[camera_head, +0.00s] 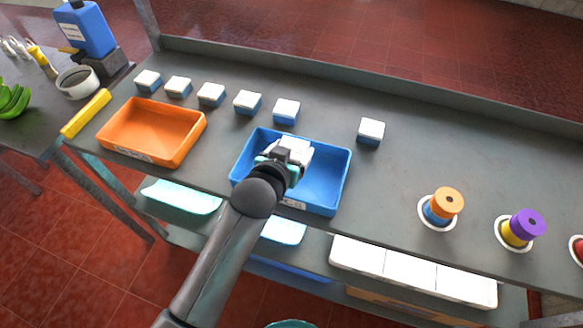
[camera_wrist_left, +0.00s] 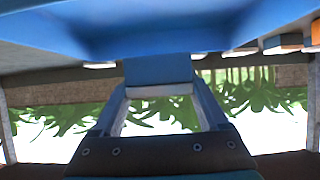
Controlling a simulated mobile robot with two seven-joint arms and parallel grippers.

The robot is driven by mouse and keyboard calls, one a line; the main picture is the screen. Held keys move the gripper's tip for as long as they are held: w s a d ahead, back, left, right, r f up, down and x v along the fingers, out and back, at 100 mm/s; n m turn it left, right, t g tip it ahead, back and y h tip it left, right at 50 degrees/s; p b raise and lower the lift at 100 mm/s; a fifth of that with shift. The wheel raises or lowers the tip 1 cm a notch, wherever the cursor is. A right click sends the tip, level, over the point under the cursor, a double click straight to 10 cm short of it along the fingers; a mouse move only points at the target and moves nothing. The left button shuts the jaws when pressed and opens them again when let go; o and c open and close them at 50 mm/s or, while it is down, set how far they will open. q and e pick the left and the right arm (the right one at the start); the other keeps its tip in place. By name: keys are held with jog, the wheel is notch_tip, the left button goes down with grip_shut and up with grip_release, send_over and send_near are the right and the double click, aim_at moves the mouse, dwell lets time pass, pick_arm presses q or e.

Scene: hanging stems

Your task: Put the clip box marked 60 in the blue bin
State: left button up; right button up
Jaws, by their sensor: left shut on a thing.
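The blue bin (camera_head: 334,199) stands near the front edge of the table in the head view. It also fills the upper part of the left wrist view (camera_wrist_left: 220,32). My left gripper (camera_head: 290,157) is over the bin, shut on a blue clip box with a white top (camera_head: 301,146). In the left wrist view the box's blue side (camera_wrist_left: 158,72) shows between the two fingers. The number on this box cannot be read. The fingers and wrist hide part of the box and of the bin's floor. I cannot tell whether the box touches the bin. My right gripper is not in view.
Several white-topped blue boxes stand behind the bins, one alone at right (camera_head: 371,131). An orange bin (camera_head: 152,131) stands left of the blue bin. Stacked spools (camera_head: 441,205) stand at right. The table (camera_head: 420,150) between the lone box and the spools is clear.

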pick_arm(q)
notch_tip(320, 180, down, 5)
jog(key=shift+f+b, duration=0.15)
jog(key=shift+b, duration=0.45)
jog(key=shift+f, duration=0.2)
jog(key=shift+f, duration=0.1)
jog(key=o, duration=1.3)
jog(key=shift+f, duration=0.1)
jog(key=shift+c, duration=0.2)
jog(key=shift+r, duration=0.2)
jog(key=shift+s+a+r, duration=0.1)
jog(key=shift+s, duration=0.15)
jog(key=p+v, duration=0.2)
jog(key=v, duration=0.9)
jog(key=shift+s+a+r, duration=0.1)
jog(key=shift+s, duration=0.15)
